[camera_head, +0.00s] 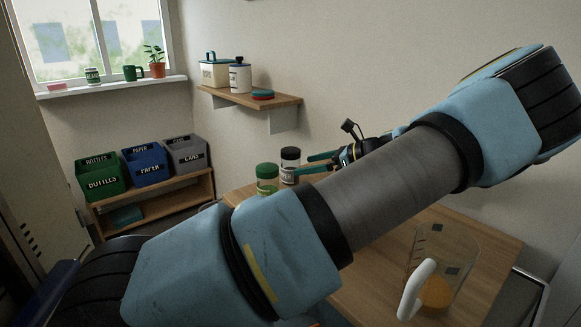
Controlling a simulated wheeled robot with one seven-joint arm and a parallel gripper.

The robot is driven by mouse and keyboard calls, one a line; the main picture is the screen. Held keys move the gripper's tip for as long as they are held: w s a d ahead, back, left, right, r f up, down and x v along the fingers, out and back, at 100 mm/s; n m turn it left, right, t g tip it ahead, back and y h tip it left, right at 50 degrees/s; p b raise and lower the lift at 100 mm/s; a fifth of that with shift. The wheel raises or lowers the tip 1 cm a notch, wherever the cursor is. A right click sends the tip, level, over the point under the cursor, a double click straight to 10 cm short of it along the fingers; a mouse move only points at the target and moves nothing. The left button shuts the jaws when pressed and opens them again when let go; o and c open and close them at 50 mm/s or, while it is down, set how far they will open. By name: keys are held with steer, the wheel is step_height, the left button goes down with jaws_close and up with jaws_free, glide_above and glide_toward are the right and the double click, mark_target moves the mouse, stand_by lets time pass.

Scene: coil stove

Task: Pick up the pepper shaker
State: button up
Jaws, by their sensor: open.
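A small clear shaker with a black lid (290,156) stands on the wooden table, and I take it to be the pepper shaker; its label is too small to read. A similar jar with a green lid (267,170) stands just left of it and nearer. My gripper (302,165) points left with its two teal fingers apart and empty. The nearer fingertip overlaps the right side of the black-lidded shaker in the picture; the farther one ends by its right edge. I cannot tell whether either touches it. My arm hides much of the table and the jar's lower surroundings.
A clear measuring jug (455,250) with a white handle and orange contents stands on the table (500,246) at front right. A wall shelf (285,101) holds canisters. Green, blue and grey bins (144,166) sit on a low rack at left.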

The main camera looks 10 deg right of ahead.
mark_target(299, 164)
steer(key=x, duration=0.2)
steer(key=p+x, duration=0.1)
steer(key=x, duration=0.2)
steer(key=shift+a+r+p, duration=0.3)
steer(key=shift+a+p, duration=0.05)
steer(key=shift+a, duration=0.2)
steer(key=shift+w+a+f, duration=0.2)
steer(key=shift+w, duration=0.05)
steer(key=c, duration=1.5)
